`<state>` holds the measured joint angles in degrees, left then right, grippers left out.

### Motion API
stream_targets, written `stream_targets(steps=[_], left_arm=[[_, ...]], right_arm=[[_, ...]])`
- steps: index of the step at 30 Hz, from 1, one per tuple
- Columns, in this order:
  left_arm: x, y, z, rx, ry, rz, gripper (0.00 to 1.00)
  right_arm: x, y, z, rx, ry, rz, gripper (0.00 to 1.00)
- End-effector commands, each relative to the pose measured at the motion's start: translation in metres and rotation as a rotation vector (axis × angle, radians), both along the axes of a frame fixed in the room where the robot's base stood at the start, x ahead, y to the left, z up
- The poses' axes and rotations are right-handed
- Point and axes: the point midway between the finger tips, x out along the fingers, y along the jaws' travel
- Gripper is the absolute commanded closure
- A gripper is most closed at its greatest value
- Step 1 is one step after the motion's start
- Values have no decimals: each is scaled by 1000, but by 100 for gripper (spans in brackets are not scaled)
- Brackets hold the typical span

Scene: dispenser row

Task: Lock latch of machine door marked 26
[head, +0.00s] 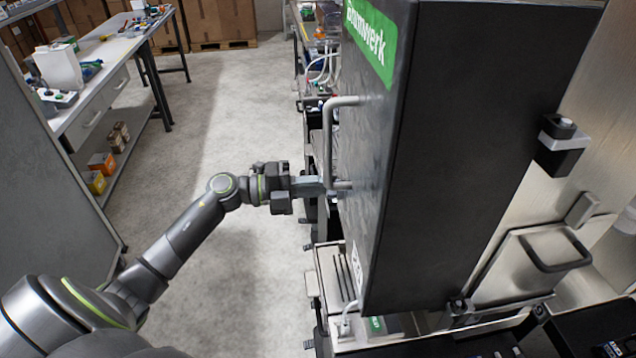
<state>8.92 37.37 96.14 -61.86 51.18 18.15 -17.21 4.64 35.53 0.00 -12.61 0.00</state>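A large dark machine door (450,150) with a green label strip stands swung out toward me at centre right. A white tag (358,262) near its lower left edge is seen too obliquely to read a number. A grey bar handle (330,140) sits on the door's left face. My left gripper (322,186) reaches in from the left, its fingers at the handle's lower end; whether they grip the bar is unclear. A black and grey latch-like block (562,145) sits at the right, on the machine's steel side. My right gripper is out of view.
A steel panel with a loop handle (555,250) is at the lower right. A row of machines with tubing (322,60) runs behind the door. A workbench (100,75) stands at the upper left. The concrete floor (230,110) between is clear.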

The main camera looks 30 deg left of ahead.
Motion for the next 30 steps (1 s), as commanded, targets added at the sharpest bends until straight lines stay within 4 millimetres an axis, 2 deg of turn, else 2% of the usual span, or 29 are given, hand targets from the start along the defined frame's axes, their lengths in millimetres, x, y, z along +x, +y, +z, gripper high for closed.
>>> stream_targets(steps=[10, 11, 16, 30], left_arm=[[0, 0, -1, -3, 5, 1, 100], [0, 0, -1, -3, 5, 1, 87], [0, 0, -1, -3, 4, 1, 66], [-2, 3, -2, 1, 3, 1, 66]], right_arm=[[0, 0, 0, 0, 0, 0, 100], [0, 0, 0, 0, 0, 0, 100], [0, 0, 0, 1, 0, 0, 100], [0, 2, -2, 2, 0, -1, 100]])
